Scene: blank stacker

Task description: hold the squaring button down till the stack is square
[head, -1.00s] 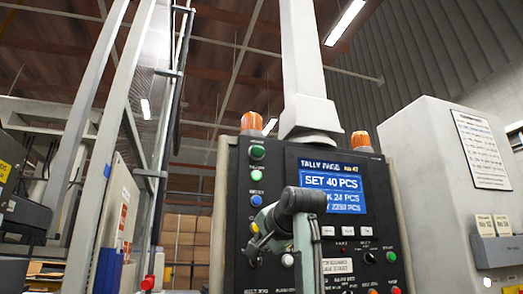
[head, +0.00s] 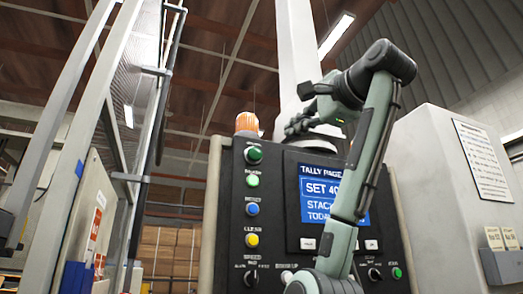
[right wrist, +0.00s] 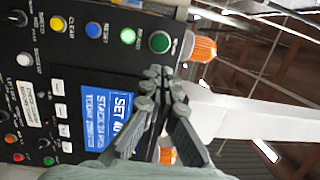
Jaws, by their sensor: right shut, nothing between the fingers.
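The black control panel (head: 228,225) carries a column of buttons. A white button (head: 286,276) is low on it, partly beside my right arm; its label is too small to read surely. The white button also shows in the right wrist view (right wrist: 25,60), far left of my fingers. My right gripper (head: 292,128) is raised near the panel's top edge, shut and empty. In the right wrist view its fingertips (right wrist: 153,73) overlap the panel between the dark green button (right wrist: 160,42) and the screen; I cannot tell whether they touch. The stack and my left gripper are not in view.
The blue screen (head: 317,187) shows a set of 40 and is partly hidden by my arm. Green, blue (head: 253,209) and yellow (head: 252,240) buttons line the panel's left. A white post (head: 298,50) rises behind it. A grey cabinet (head: 440,200) stands right.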

